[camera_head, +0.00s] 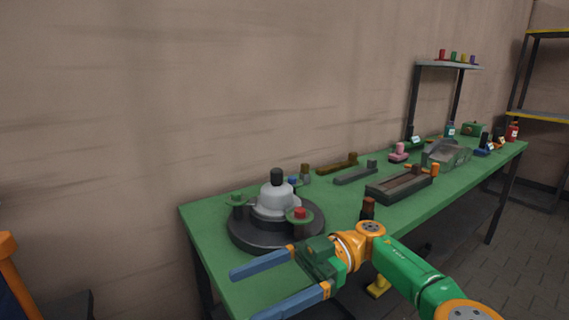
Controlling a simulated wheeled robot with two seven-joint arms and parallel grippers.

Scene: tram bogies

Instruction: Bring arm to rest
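My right arm (425,280) comes in from the lower right. Its green and orange gripper (245,295) is over the near left end of the green table (204,232). The two blue fingers are spread wide, with only green tabletop visible between them. The gripper is just in front of a round dark base (250,240) that carries a grey domed part (275,205) with a black knob. I cannot tell how high the fingers are above the table. My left gripper is not in view.
A red-topped green piece (299,215) is beside the dome. A dark tray (398,187), grey bar (356,173) and brown bar (337,164) lie farther along. Several small items and a raised shelf (450,66) stand toward the far end. A wall runs behind the table.

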